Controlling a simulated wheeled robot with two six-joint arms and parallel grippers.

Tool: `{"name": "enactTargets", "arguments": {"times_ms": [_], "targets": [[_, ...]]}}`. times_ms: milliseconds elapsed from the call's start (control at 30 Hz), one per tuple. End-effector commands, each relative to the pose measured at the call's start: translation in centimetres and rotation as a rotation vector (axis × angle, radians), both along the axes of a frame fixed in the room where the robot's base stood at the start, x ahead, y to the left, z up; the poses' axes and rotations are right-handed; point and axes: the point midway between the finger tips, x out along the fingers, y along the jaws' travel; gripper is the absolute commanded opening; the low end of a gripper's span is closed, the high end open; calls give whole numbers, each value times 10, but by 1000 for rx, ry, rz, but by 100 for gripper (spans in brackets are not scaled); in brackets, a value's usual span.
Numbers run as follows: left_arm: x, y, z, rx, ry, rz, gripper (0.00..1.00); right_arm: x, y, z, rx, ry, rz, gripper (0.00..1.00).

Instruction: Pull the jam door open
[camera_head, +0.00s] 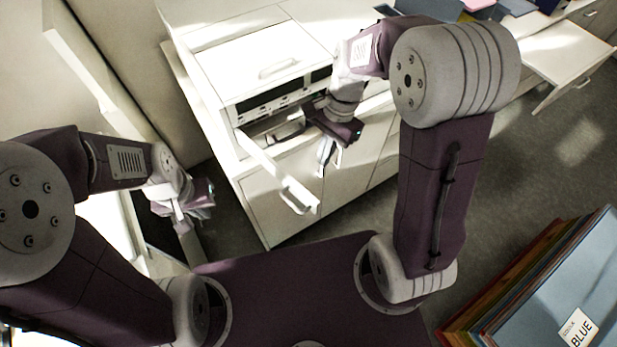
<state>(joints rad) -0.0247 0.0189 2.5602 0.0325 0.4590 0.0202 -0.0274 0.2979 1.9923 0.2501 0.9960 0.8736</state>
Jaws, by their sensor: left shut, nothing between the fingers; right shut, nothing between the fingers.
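A white printer-like machine (262,68) sits on a pale cabinet in the upper middle. A narrow white door (262,155) on its front stands swung out toward me, its left end at the machine. A handle (299,196) is at its free end. A dark opening shows behind it, partly hidden by my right gripper. No label saying jam is readable. My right gripper (326,163) is shut and empty, in front of the machine, to the right of the door and apart from the handle. My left gripper (182,224) is shut and empty, left of the cabinet.
Cabinet fronts (345,180) lie below the machine. A drawer (565,60) stands open at the upper right. Several coloured boards, the top one blue (560,290), are stacked at the lower right. Grey floor (535,165) is clear between the boards and the drawer.

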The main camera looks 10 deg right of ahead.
Motion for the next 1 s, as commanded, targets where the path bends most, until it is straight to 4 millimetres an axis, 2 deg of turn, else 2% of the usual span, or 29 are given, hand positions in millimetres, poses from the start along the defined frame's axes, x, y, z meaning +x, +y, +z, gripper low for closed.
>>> {"name": "enactTargets", "arguments": {"times_ms": [200,300,433,567,1000], "targets": [[0,0,7,0,0,0,0,-8,10,-46,0,6,1,0],[0,0,12,0,0,0,0,-12,16,-62,-1,5,3,0],[0,0,22,0,0,0,0,-23,34,-59,-1,1,4,0],[0,0,25,0,0,0,0,-29,44,-60,-1,-1,4,0],[0,0,25,0,0,0,0,-31,47,-62,0,-1,0,0]]}}
